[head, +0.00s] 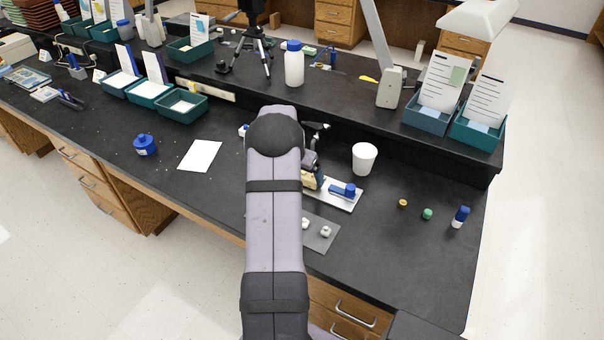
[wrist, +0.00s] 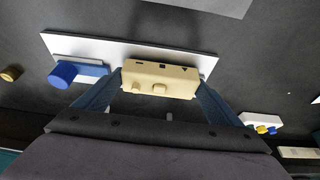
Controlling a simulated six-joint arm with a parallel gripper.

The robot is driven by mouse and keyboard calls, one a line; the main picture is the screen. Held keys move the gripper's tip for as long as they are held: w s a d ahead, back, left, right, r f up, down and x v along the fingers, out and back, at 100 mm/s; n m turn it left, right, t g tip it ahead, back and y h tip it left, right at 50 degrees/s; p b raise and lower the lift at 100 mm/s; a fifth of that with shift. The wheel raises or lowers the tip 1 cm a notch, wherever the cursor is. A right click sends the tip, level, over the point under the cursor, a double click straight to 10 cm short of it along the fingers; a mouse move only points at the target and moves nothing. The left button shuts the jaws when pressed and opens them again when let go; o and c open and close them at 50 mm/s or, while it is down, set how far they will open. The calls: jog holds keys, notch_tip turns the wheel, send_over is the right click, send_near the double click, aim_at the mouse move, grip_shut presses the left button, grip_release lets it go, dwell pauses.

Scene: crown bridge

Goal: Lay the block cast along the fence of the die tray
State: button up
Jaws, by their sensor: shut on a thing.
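The block cast (wrist: 157,83) is a beige rectangular block with small knobs and dark marks. It sits between the two fingers of my gripper (wrist: 160,84) in the wrist view, and its end shows beside my arm in the head view (head: 310,181). The die tray (wrist: 128,49) is a flat white plate, and in the head view its bare part (head: 340,203) lies right of my arm. A blue piece with a round knob (wrist: 64,74) is at one end of the tray. The cast appears over or at the tray's edge; I cannot tell whether it touches. The fence is not clear.
A grey mat (head: 318,238) with small white pieces lies in front of the tray. A white cup (head: 364,160) stands behind it. Small caps (head: 427,214) and a blue-topped bottle (head: 460,217) stand to the right. Open black benchtop lies between.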

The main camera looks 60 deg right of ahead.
jog(key=o, duration=1)
jog(key=shift+o, duration=0.2)
jog(key=b+v, duration=0.1)
jog(key=v, duration=0.6)
jog(key=shift+r, duration=0.15)
jog(key=shift+a, duration=0.1)
